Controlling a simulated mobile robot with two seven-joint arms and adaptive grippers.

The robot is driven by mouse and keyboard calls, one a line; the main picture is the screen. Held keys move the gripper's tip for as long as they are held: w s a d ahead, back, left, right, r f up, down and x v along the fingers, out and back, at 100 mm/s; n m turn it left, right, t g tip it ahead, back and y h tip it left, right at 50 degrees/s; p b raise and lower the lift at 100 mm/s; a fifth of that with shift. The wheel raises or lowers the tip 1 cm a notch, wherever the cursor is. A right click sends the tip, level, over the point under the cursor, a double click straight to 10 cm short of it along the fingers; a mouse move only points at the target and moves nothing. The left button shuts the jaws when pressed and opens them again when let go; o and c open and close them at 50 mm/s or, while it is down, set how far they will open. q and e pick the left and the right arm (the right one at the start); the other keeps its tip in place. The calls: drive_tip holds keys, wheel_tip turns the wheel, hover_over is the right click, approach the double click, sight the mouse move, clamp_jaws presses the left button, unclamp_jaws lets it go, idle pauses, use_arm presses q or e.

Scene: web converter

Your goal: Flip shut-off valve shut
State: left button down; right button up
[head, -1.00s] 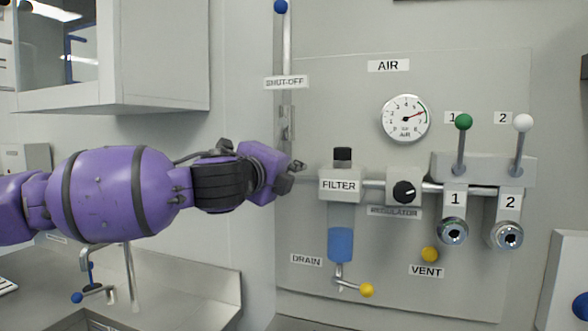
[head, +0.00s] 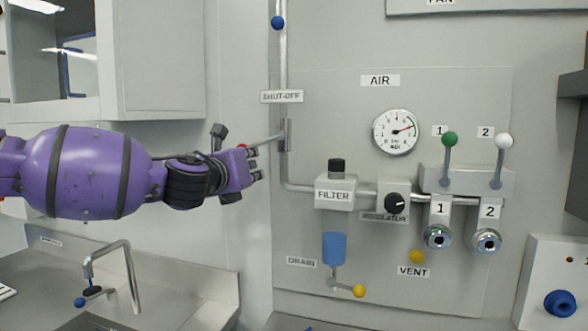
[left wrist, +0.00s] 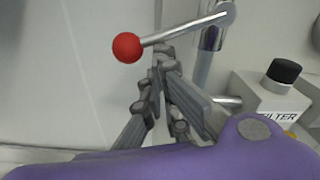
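The shut-off valve (head: 286,135) sits on the vertical pipe below the SHUT-OFF label (head: 281,97). Its metal lever (head: 265,140) points left from the pipe, tilted slightly down. In the left wrist view the lever (left wrist: 185,29) ends in a red ball (left wrist: 127,47); my gripper mostly hides this ball in the head view. My left gripper (head: 257,164) is just below the lever's ball end. In the left wrist view its fingers (left wrist: 160,68) come together at the tips with nothing between them. The red ball is up and left of these tips, not gripped. My right gripper is out of view.
The filter (head: 334,194), regulator knob (head: 396,203) and gauge (head: 396,132) are to the right on the panel. A blue ball (head: 278,23) is higher on the pipe. A sink faucet (head: 110,258) stands below my left arm, and a cabinet (head: 150,60) hangs above.

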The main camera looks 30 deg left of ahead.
use_arm(q)
drive_tip(key=shift+s+a+r+m, duration=0.1)
drive_tip(key=shift+a+r+m, duration=0.35)
drive_tip(key=shift+r+m, duration=0.35)
drive_tip(key=shift+s+a+r+m, duration=0.1)
drive_tip(key=shift+a+r+m, duration=0.4)
drive_tip(key=shift+m, duration=0.5)
drive_tip(key=shift+s, duration=0.1)
